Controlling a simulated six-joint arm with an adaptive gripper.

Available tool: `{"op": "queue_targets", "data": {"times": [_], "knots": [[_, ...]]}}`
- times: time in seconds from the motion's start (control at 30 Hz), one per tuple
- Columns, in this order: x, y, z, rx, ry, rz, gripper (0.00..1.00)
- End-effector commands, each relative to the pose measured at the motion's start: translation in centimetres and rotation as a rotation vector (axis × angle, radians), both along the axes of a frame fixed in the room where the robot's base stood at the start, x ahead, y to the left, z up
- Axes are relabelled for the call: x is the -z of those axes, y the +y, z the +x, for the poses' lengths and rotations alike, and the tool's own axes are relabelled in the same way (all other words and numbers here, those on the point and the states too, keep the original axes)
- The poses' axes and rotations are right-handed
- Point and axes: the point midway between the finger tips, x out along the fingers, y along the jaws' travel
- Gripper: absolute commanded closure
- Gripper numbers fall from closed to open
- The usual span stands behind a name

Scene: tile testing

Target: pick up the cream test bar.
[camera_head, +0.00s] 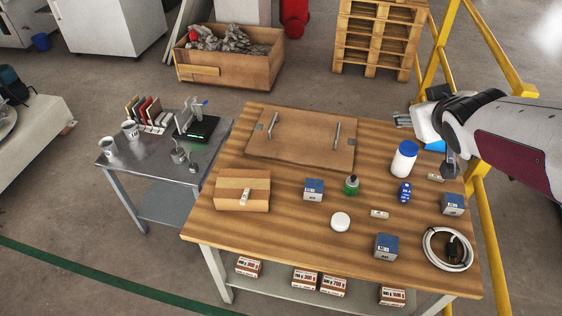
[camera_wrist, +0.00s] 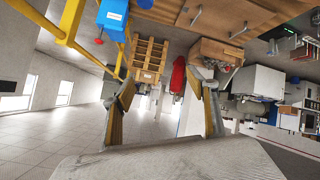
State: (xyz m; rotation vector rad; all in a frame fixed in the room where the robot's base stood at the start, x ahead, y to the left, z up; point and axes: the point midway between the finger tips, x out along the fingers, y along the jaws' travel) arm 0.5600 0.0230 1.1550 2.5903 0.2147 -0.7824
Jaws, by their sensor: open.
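Three small pale bars are in the head view. One bar (camera_head: 379,213) lies on the wooden table right of the white round lid, one (camera_head: 436,177) lies near the right edge, and one (camera_head: 244,196) lies on the cardboard box. I cannot tell by colour which is the cream test bar. My gripper (camera_head: 426,142) is above the table's far right corner, apart from all three bars. In the wrist view my gripper (camera_wrist: 162,84) is open and empty, its two fingers spread. No bar is clear there.
On the table (camera_head: 300,231) are a white bottle with a blue cap (camera_head: 404,159), a green bottle (camera_head: 351,186), a white lid (camera_head: 340,222), a blue-grey box (camera_head: 386,246), a cable coil (camera_head: 430,259) and a handled board (camera_head: 300,150). A yellow frame (camera_head: 485,215) stands at the right.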

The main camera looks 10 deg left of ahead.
Motion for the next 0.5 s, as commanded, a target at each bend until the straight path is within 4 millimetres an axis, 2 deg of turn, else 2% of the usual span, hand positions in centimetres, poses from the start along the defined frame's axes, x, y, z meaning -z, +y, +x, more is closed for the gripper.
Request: {"op": "queue_targets", "data": {"times": [0.2,0.5], "knots": [[1.5,3.2,4.3,-0.123,-0.051,-0.008,0.42],[4.4,8.4,8.5,-0.31,-0.107,0.01,0.42]]}}
